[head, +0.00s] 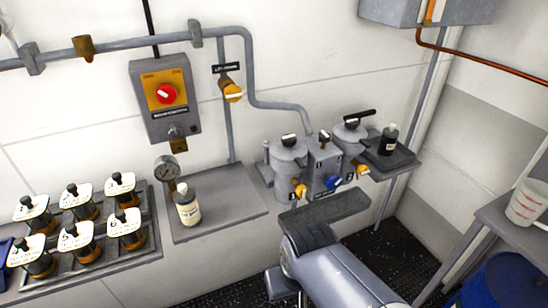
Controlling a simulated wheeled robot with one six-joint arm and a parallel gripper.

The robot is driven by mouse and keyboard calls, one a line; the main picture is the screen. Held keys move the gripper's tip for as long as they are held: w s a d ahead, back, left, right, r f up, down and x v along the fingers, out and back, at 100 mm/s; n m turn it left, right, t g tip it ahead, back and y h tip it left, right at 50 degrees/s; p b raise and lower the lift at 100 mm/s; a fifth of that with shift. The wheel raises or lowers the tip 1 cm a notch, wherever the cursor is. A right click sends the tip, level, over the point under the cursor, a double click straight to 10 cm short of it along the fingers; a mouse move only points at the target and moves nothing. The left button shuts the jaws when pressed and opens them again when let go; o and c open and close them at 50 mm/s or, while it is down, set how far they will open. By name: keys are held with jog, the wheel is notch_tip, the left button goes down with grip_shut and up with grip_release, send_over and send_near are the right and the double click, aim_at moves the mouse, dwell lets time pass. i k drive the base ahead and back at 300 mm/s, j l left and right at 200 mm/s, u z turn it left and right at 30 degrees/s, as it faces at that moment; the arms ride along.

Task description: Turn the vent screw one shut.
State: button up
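A grey twin-canister unit is mounted on the back wall, right of the middle. Its left canister (286,158) has a small black-topped fitting (289,140) on its lid. The right canister (351,138) has a black fitting (351,123) on top, with a black bar rising to the right. A block (325,160) between them carries another small black knob (324,136). Which fitting is vent screw one, and whether it is open, I cannot tell. My silver arm enters from below, in front of and below the unit, touching none of these fittings. No gripper fingertips can be made out.
Orange knobs (300,190) and a blue knob (332,182) sit low on the unit. A dark slab (325,207) lies below it. Shelves hold a pale bottle (187,205) and a dark bottle (388,139). A rack (150,238) of labelled jars is left; a blue drum (508,282) is right.

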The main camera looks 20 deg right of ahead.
aim_at(301, 190)
jog(key=l+z, duration=1)
jog(key=i+j, duration=0.05)
